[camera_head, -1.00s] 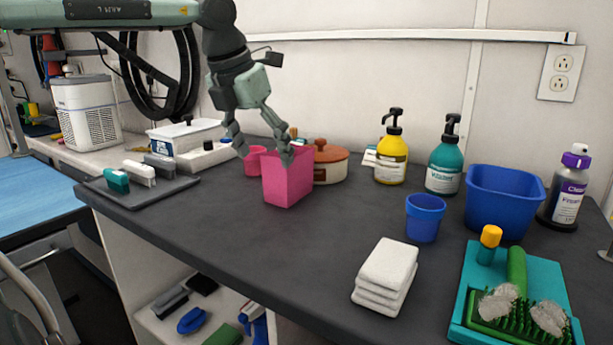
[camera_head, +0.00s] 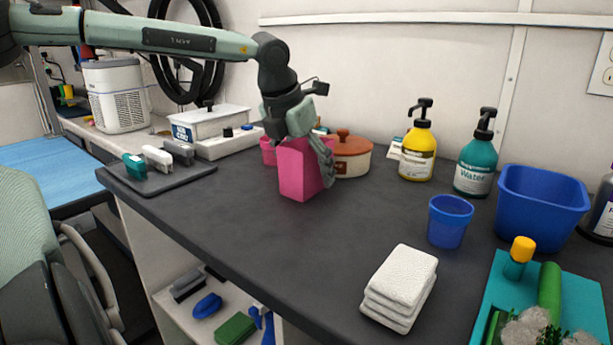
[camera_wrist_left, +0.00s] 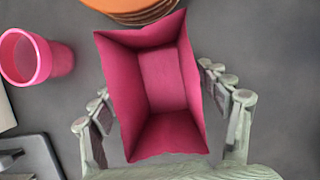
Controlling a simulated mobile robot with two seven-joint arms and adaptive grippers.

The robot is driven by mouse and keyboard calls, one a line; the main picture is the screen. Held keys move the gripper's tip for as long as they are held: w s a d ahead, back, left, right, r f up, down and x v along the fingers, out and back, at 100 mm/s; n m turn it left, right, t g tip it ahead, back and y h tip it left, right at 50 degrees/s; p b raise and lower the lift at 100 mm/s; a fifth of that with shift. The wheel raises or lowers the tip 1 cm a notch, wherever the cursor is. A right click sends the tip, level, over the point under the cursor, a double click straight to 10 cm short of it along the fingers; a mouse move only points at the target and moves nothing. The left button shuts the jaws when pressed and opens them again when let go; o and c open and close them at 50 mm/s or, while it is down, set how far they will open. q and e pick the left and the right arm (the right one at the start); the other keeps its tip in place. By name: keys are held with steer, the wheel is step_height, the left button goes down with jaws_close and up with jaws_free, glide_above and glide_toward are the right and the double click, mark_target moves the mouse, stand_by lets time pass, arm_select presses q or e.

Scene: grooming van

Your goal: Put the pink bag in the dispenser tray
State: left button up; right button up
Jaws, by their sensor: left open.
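The pink bag (camera_head: 298,170) stands upright on the dark counter. In the left wrist view the pink bag (camera_wrist_left: 160,85) is open at the top and empty inside. My left gripper (camera_head: 314,152) is lowered over it. In the left wrist view its open fingers (camera_wrist_left: 160,98) are on either side of the bag, with gaps visible. In the head view one finger shows beside the bag's right face; the other is hidden. A grey tray (camera_head: 196,182) with several small items lies at the counter's left end. I cannot tell which thing is the dispenser tray. My right gripper is not in view.
A pink cup (camera_wrist_left: 28,58) and a lidded pot (camera_head: 352,160) stand close to the bag. A white lidded box (camera_head: 212,122) is behind. Yellow (camera_head: 418,152) and teal (camera_head: 476,165) pump bottles, a blue cup (camera_head: 449,222) and folded towels (camera_head: 400,285) are right. The counter's middle is clear.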

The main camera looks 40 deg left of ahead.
arm_select(q)
steer(key=c, duration=1.4)
steer(key=shift+r, duration=0.1)
